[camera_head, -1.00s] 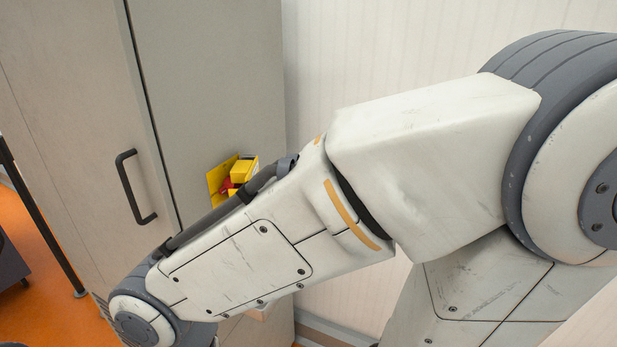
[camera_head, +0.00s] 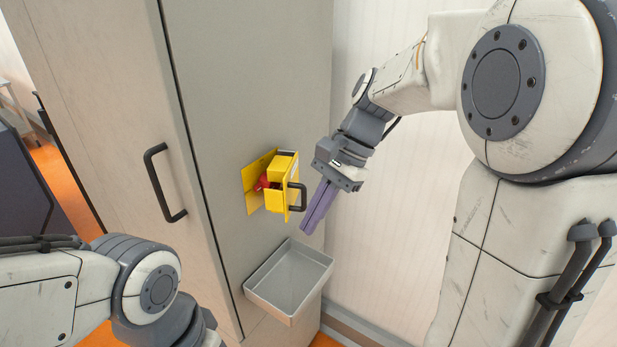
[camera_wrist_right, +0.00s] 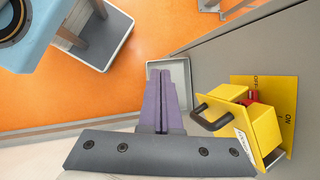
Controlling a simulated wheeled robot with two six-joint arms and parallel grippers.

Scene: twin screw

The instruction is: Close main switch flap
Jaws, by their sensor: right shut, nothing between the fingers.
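The yellow main switch box (camera_head: 281,169) is on the grey cabinet side, with a red knob (camera_head: 263,182) partly visible inside. Its yellow flap (camera_head: 289,197) with a black handle (camera_head: 302,194) stands out from the back plate, open. The right wrist view shows the flap (camera_wrist_right: 266,139), handle (camera_wrist_right: 209,121) and red knob (camera_wrist_right: 252,97) at right. My right gripper (camera_head: 302,231) has its purple fingers shut and empty, pointing down just right of and below the handle, apart from it. The right wrist view shows its closed fingertips (camera_wrist_right: 159,73). My left gripper is out of view.
A grey open tray (camera_head: 290,282) is mounted on the cabinet below the switch. The cabinet door has a black handle (camera_head: 164,183) to the left. A pale ribbed wall (camera_head: 385,200) lies behind my right gripper, with clear space around it.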

